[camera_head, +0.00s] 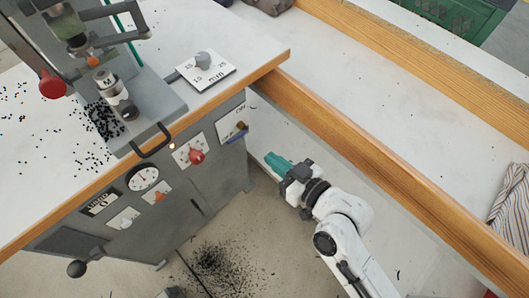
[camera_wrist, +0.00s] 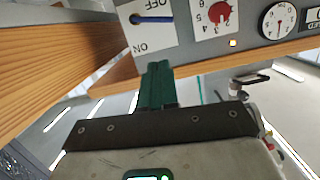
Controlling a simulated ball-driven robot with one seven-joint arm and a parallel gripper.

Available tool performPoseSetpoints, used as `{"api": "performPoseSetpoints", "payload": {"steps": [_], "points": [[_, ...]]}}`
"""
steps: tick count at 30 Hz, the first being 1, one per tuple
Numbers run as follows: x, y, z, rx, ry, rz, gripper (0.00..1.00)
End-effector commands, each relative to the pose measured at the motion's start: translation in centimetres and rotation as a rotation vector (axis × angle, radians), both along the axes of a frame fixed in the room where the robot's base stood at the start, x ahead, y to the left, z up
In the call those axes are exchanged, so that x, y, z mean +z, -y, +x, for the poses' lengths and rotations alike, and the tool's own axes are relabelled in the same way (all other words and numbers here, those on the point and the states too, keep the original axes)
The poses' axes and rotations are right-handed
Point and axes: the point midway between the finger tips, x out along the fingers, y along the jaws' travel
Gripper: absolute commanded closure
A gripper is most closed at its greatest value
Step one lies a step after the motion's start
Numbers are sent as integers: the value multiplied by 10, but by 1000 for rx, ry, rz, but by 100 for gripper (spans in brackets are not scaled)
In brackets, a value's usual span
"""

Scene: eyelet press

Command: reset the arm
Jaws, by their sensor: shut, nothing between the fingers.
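My gripper (camera_head: 276,161) has teal fingers and is at the middle of the head view, at the end of my white arm. It is shut and empty, in front of the press cabinet's right side and apart from it. In the wrist view my gripper (camera_wrist: 157,70) points toward the panel, its closed fingertips just below the ON/OFF switch plate (camera_wrist: 150,22) in the picture. The switch plate also shows in the head view (camera_head: 232,122), with a blue lever. The hold on anything is none; nothing is between the fingers.
The grey eyelet press (camera_head: 150,92) stands on a wood-edged table, with black bits scattered around it. The panel carries a red knob (camera_head: 196,157), a gauge (camera_head: 143,178) and an orange knob (camera_head: 159,197). A wood-edged bench (camera_head: 400,80) runs along the right. A striped cloth (camera_head: 510,205) lies there.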

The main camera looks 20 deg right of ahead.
Motion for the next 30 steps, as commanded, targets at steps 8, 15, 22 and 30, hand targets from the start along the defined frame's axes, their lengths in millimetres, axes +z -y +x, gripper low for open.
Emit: {"api": "performPoseSetpoints", "payload": {"steps": [8,15,22,30], "points": [[2,3,-7,0,1,0,100],[2,3,-6,0,1,0,100],[2,3,-6,0,1,0,100],[-15,10,-25,46,-245,-79,100]]}}
